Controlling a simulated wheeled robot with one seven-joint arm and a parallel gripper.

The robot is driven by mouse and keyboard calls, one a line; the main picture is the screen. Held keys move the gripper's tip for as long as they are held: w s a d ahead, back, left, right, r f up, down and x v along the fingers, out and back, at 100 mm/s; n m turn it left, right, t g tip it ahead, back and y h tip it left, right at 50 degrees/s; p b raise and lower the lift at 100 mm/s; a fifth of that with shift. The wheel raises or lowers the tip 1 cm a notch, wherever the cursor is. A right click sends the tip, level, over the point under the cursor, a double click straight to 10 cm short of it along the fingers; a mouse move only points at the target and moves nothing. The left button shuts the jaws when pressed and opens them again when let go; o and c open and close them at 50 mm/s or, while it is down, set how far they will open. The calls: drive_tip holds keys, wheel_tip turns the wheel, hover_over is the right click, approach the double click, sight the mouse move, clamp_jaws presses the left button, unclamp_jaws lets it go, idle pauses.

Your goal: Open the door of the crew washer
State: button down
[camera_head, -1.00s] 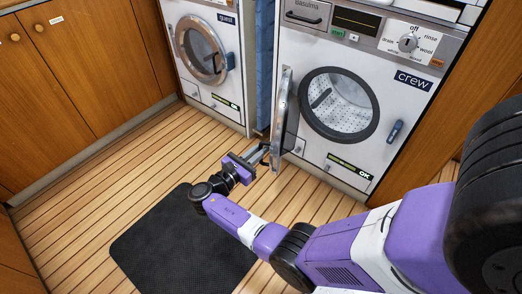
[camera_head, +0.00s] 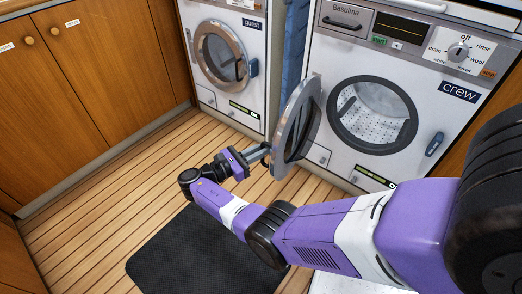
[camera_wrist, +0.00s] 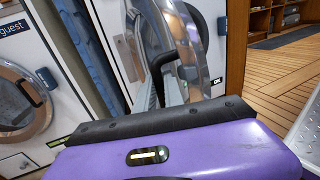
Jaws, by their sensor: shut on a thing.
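The crew washer (camera_head: 468,125) stands at the right, with its "crew" label beside the round opening (camera_head: 372,115). Its round door (camera_head: 297,125) is swung out to the left, nearly edge-on to the front, and the perforated drum shows inside. My gripper (camera_head: 262,153) is at the door's outer left edge, shut on the door's handle. In the wrist view the dark curved handle (camera_wrist: 163,66) and the metal door rim (camera_wrist: 187,45) rise just beyond my gripper.
The guest washer (camera_head: 255,95) stands to the left with its door (camera_head: 222,57) shut; a blue strip (camera_head: 292,45) fills the gap between the machines. Wooden cabinets (camera_head: 80,90) line the left. A dark mat (camera_head: 190,255) lies on the plank floor, which is otherwise clear.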

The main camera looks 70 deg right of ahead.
drive_tip(key=shift+r, duration=0.15)
drive_tip(key=c, duration=1.8)
unclamp_jaws()
drive_tip(key=shift+o, duration=0.2)
drive_tip(key=v, duration=0.7)
drive_tip(key=shift+w+a, duration=0.25)
drive_tip(key=shift+a, duration=0.05)
